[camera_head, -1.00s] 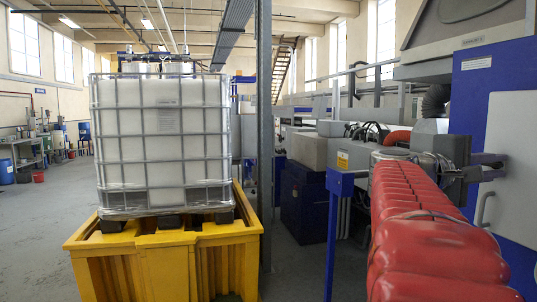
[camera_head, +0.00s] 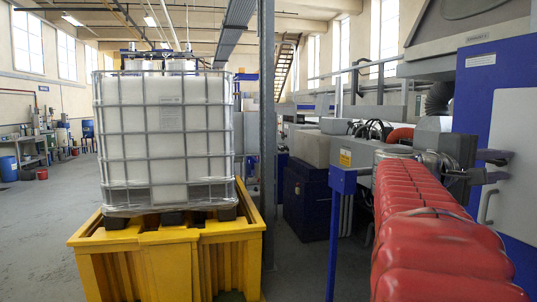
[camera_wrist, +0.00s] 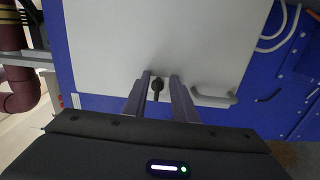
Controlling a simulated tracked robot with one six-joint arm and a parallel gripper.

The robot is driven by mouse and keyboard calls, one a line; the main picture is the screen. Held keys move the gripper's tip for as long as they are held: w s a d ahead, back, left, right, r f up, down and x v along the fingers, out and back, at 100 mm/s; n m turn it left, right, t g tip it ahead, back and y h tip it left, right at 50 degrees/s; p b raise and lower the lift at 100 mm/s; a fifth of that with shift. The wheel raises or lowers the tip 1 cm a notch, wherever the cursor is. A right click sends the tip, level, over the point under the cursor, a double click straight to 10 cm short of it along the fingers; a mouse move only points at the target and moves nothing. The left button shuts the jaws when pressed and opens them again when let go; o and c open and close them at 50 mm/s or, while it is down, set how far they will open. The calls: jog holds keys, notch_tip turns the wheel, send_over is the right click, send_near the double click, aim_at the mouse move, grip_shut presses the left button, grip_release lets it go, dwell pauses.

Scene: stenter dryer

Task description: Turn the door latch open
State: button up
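The door is a white panel on a blue cabinet, at the right edge of the head view (camera_head: 518,140) and filling the middle of the wrist view (camera_wrist: 150,35). The latch is a small black piece (camera_wrist: 157,90) on the door, seen in the wrist view. My gripper (camera_wrist: 160,76) is open, with one finger on each side of the latch and a visible gap to it. I cannot tell whether a finger touches it. In the head view my gripper (camera_head: 492,166) reaches the door from the left, and the latch is hidden.
A grey door handle (camera_wrist: 213,96) sits just right of the latch in the wrist view. A blue post and rail (camera_head: 335,235) stand left of my red-covered arm. A white tank (camera_head: 165,140) on a yellow base (camera_head: 165,262) stands farther left. Open floor (camera_head: 35,240) lies at far left.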

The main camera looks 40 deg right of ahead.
jog(key=shift+a, duration=0.1)
jog(key=v, duration=1.3)
jog(key=shift+w+a, duration=0.2)
jog(key=shift+a, duration=0.05)
jog(key=shift+f, duration=0.15)
jog(key=w+a+f+n+t+y, duration=0.2)
jog(key=w+a+f+t+y, duration=0.3)
jog(key=a+f, duration=0.45)
jog(key=w+a+f+n+t+y, duration=0.2)
jog(key=w+a+f+t, duration=0.3)
jog(key=f, duration=0.8)
jog(key=w+a+f+t+y, duration=0.1)
jog(key=a+f+y, duration=0.3)
jog(key=a, duration=0.9)
jog(key=w+a+f+t+y, duration=0.1)
jog(key=a+f+y, duration=0.4)
jog(key=a+f, duration=0.5)
jog(key=w+a, duration=0.1)
jog(key=a, duration=0.2)
jog(key=shift+w+a+f+n+t+y, duration=0.15)
jog(key=shift+a+f+n+t+y, duration=0.15)
jog(key=shift+a+n, duration=0.1)
jog(key=shift+d, duration=0.1)
